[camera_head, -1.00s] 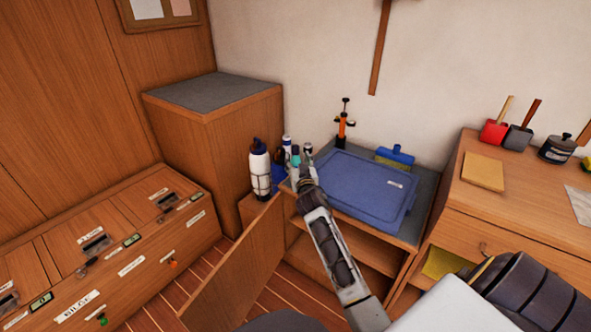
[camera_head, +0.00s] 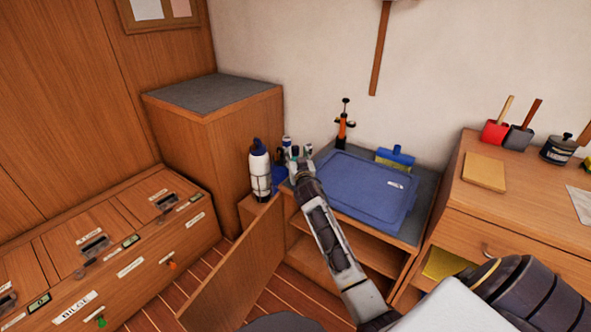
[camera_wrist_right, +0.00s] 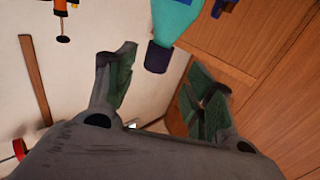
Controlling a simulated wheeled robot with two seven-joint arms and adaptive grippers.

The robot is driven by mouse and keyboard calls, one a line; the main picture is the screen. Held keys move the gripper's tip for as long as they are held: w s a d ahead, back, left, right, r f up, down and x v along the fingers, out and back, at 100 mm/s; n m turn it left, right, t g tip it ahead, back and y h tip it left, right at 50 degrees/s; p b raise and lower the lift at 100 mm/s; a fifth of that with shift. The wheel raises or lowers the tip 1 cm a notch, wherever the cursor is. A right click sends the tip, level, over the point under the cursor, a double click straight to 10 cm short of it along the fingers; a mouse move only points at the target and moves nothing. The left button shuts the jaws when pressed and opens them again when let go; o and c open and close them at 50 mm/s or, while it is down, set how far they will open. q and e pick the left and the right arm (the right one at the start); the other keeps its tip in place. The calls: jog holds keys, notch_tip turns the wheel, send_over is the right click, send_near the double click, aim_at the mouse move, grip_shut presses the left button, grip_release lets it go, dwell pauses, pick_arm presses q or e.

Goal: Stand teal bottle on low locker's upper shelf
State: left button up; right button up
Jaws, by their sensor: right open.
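The teal bottle (camera_wrist_right: 177,18) shows at the top of the right wrist view, its dark cap (camera_wrist_right: 158,57) pointing down in that picture between the fingers. My right gripper (camera_wrist_right: 160,88) is open, with a finger to each side and nothing clearly held. In the head view my right gripper (camera_head: 301,158) is at the back left of the low locker's top (camera_head: 425,200) and hides most of the bottle. The locker's door (camera_head: 240,265) stands open. Its upper shelf (camera_head: 368,256) shows under the top, partly behind my right arm. My left gripper is not in view.
A blue lid (camera_head: 365,190) covers much of the locker top. A white bottle with a blue cap (camera_head: 260,172) stands left of my gripper. An orange pump (camera_head: 342,128) and a blue brush (camera_head: 396,157) are behind. The visible shelf space looks clear.

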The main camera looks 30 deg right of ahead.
aim_at(296, 151)
jog(key=shift+b+x, duration=0.3)
jog(key=shift+x, duration=0.7)
jog(key=shift+w+d+f, duration=0.15)
jog(key=shift+w+d, duration=0.35)
jog(key=shift+w, duration=0.05)
jog(key=shift+w+d+b, duration=0.25)
jog(key=shift+w+b, duration=0.1)
jog(key=shift+w, duration=0.3)
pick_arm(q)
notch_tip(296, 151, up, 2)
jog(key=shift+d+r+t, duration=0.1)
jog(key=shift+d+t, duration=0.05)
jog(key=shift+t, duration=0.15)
pick_arm(e)
jog(key=c, duration=0.6)
grip_shut()
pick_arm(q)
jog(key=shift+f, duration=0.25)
